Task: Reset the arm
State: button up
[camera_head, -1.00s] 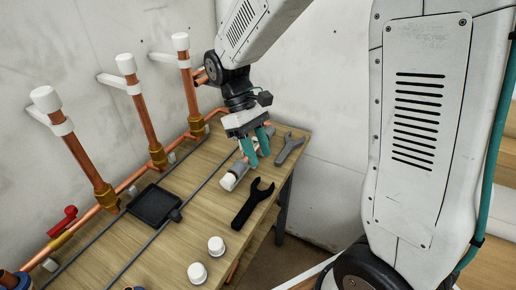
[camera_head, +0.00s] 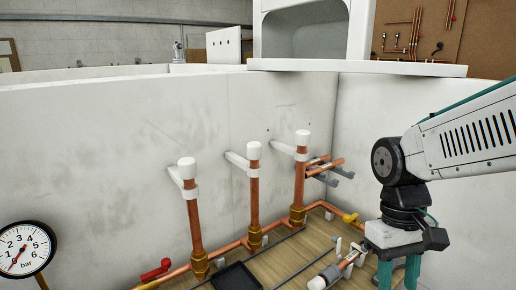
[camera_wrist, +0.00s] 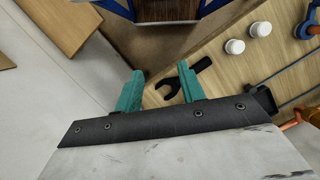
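My gripper (camera_head: 397,274) hangs at the lower right of the head view, its two teal fingers pointing down. In the wrist view my gripper (camera_wrist: 160,70) is open, with its fingers wide apart and nothing held. A black open-ended wrench (camera_wrist: 188,80) lies on the wooden bench (camera_wrist: 215,75) below, partly hidden behind one finger. My arm comes in from the right edge of the head view and bends down at the wrist. The fingertips are near the lower picture edge there, and I cannot tell their height above the bench.
Copper risers with white caps (camera_head: 254,190) stand along the back wall (camera_head: 120,170). Two white caps (camera_wrist: 235,46) stand on the bench.

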jog(key=s+d+r+m+t, duration=0.2)
jog(key=s+r+t, duration=0.2)
jog(key=s, duration=0.4)
jog(key=shift+d+r+y, duration=0.2)
jog(key=shift+r+y, duration=0.1)
jog(key=shift+r, duration=0.25)
dwell(2.8)
